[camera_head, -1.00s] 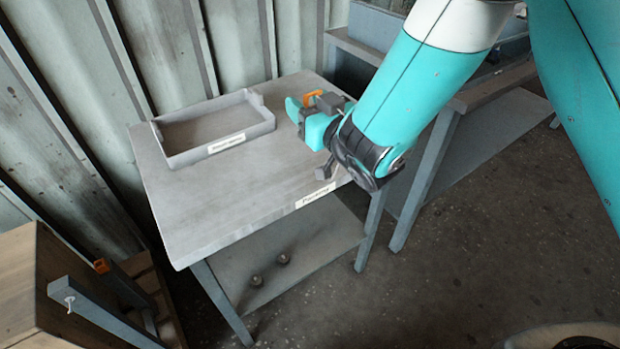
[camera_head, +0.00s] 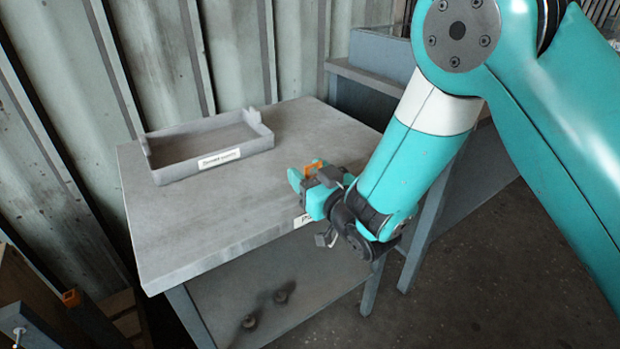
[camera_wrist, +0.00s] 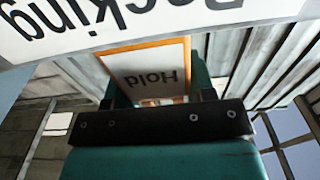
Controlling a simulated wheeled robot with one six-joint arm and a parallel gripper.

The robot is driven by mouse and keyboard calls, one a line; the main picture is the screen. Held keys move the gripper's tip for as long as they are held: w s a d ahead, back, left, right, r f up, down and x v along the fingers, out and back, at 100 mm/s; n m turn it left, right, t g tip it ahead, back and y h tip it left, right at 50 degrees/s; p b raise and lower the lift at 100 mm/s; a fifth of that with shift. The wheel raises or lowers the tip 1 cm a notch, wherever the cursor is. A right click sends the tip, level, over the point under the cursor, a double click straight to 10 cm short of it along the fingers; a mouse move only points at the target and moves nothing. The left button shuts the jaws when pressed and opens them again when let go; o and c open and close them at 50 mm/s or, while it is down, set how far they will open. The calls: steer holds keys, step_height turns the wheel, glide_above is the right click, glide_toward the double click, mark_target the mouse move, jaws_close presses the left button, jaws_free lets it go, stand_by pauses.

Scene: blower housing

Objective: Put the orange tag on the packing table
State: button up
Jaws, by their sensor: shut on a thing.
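The orange tag (camera_head: 314,167) is in my gripper (camera_head: 304,182), close to the front right edge of the packing table. In the wrist view the tag (camera_wrist: 150,68) shows as a pale plate with an orange border and the word "Hold", upside down. My gripper is shut on it. The packing table (camera_head: 215,225) has a grey top and a white front label (camera_head: 302,220), partly hidden by my gripper. That label fills the upper left of the wrist view, reading "Packing" upside down. I cannot tell whether the tag touches the table.
A grey tray (camera_head: 210,150) with a white label stands at the back left of the tabletop. The top is clear in front of it. Two small round objects lie on the lower shelf (camera_head: 300,290). A ribbed wall stands behind, and another bench (camera_head: 375,75) stands at the right.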

steer(key=shift+f, duration=0.15)
steer(key=o, duration=1.1)
steer(key=shift+r, duration=0.35)
steer(key=shift+p+v, duration=0.35)
steer(key=shift+v, duration=5.6)
